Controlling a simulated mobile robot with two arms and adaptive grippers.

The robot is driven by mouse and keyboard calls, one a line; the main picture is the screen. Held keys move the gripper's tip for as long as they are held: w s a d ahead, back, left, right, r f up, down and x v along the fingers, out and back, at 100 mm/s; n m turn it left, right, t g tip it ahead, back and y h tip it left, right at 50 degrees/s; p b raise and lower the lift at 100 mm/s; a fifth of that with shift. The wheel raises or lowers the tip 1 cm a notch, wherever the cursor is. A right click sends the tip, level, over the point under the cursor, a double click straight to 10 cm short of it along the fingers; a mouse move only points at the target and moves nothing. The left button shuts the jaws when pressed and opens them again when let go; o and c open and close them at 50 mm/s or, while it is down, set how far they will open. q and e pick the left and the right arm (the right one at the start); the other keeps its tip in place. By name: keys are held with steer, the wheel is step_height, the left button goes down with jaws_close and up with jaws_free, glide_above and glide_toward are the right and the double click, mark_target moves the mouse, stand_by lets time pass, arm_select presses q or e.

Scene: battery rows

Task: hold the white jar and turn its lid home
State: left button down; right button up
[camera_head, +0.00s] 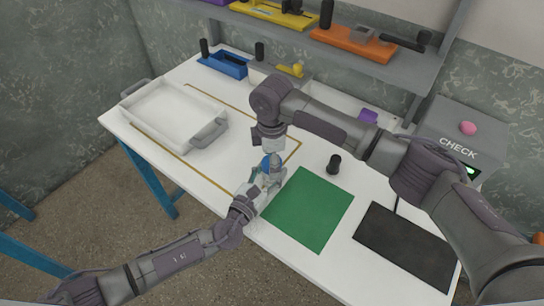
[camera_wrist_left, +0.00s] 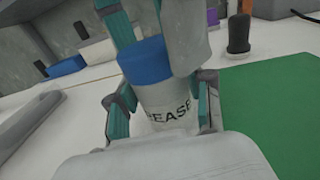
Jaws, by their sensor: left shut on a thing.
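The white jar (camera_wrist_left: 162,103), with dark lettering ending in "EASE", stands upright between the fingers of my left gripper (camera_head: 264,182), which is shut on it. The blue lid (camera_wrist_left: 145,61) sits on top of the jar; it also shows small in the head view (camera_head: 266,165). My right gripper (camera_head: 271,152) points down from above, at the lid. In the left wrist view its teal fingers come down on both sides of the lid, close to it. Whether they press on the lid, and how far the lid is screwed on, I cannot tell.
A green mat (camera_head: 308,210) lies right of the jar, with a black mat (camera_head: 405,245) beyond it. A small black cylinder (camera_head: 334,164) stands behind the green mat. A white tray (camera_head: 160,108) is at the left. The grey CHECK box (camera_head: 455,140) stands at the right.

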steer(key=shift+c, duration=0.2)
steer(key=c, duration=1.2)
steer(key=m, duration=0.5)
steer(key=o, duration=1.3)
steer(key=shift+r, duration=2.3)
steer(key=shift+c, duration=0.3)
